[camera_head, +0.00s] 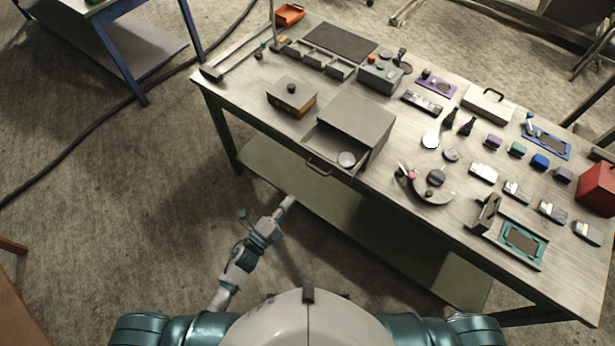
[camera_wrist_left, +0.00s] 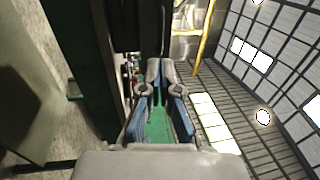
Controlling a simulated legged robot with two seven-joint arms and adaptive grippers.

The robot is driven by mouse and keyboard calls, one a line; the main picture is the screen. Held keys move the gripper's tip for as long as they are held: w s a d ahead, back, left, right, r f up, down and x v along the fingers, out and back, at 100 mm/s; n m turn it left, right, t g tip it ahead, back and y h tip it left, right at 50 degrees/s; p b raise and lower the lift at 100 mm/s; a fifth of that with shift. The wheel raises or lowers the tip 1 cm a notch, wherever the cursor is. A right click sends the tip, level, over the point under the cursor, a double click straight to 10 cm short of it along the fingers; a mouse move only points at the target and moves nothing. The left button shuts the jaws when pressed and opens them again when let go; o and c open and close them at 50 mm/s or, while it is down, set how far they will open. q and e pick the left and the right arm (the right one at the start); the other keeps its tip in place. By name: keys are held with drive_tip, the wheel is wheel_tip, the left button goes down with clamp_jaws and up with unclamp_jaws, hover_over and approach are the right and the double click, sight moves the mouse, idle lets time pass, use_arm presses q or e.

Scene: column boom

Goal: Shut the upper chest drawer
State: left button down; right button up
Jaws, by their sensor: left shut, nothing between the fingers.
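A grey chest (camera_head: 356,120) stands near the front edge of the workbench in the head view. Its upper drawer (camera_head: 325,144) is pulled out toward me, with a handle (camera_head: 319,170) on its front. A round pale dish-like thing (camera_head: 347,159) lies inside the drawer. My left gripper (camera_head: 291,200) is in front of the bench, below the drawer front in the picture and apart from it. In the left wrist view the left gripper's fingers (camera_wrist_left: 161,72) are together with nothing between them. The chest is not recognisable there. My right gripper is not in view.
The workbench (camera_head: 240,92) carries a lidded box (camera_head: 291,96) left of the chest. A curved holder (camera_head: 431,190) and a white spoon-like thing (camera_head: 431,140) are on its right. A lower shelf (camera_head: 350,225) runs under the benchtop. Floor left of my arm is clear.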

use_arm(q)
drive_tip(key=p+x, duration=0.1)
drive_tip(key=x, duration=0.9)
drive_tip(key=shift+d, duration=0.25)
drive_tip(key=shift+a, duration=0.1)
